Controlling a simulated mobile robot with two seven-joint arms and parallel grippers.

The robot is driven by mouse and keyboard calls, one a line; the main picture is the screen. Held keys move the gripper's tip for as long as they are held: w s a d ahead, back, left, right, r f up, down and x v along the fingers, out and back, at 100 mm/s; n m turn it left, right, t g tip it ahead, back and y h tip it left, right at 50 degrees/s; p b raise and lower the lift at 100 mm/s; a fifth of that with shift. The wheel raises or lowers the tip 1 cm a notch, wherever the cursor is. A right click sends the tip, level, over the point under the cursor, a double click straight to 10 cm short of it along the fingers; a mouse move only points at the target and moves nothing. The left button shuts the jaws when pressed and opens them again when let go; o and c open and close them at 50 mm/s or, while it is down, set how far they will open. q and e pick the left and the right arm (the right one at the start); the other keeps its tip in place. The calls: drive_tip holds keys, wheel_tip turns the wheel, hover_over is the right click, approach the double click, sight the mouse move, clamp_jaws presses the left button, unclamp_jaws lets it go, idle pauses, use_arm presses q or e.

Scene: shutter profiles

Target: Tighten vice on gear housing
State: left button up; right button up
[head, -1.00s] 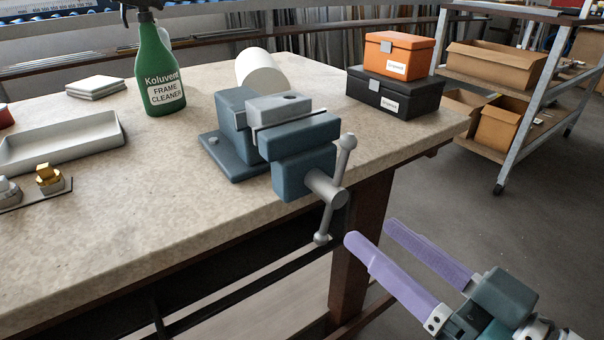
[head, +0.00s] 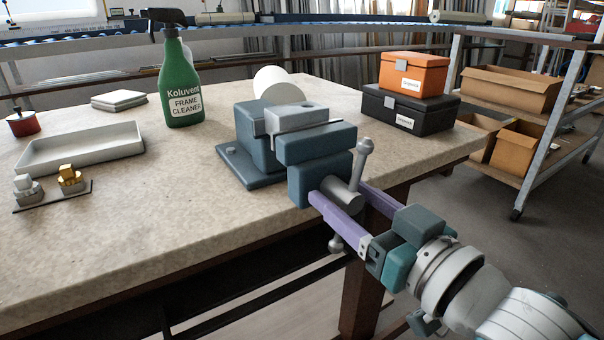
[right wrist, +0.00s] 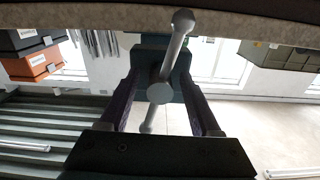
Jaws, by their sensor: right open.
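The blue-grey vice (head: 315,142) is fixed at the bench's front edge. In the right wrist view the screw head lies between the fingers (right wrist: 161,88), with gaps on both sides. My left gripper is out of view.
A green spray bottle (head: 184,85) and a white cylinder (head: 272,80) stand behind the vice. A white tray (head: 80,150) and brass and steel fittings (head: 70,180) lie left. Orange (head: 414,73) and black (head: 408,108) boxes stand right. The bench front left is clear.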

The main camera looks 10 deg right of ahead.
clamp_jaws()
idle(0.4)
idle(0.9)
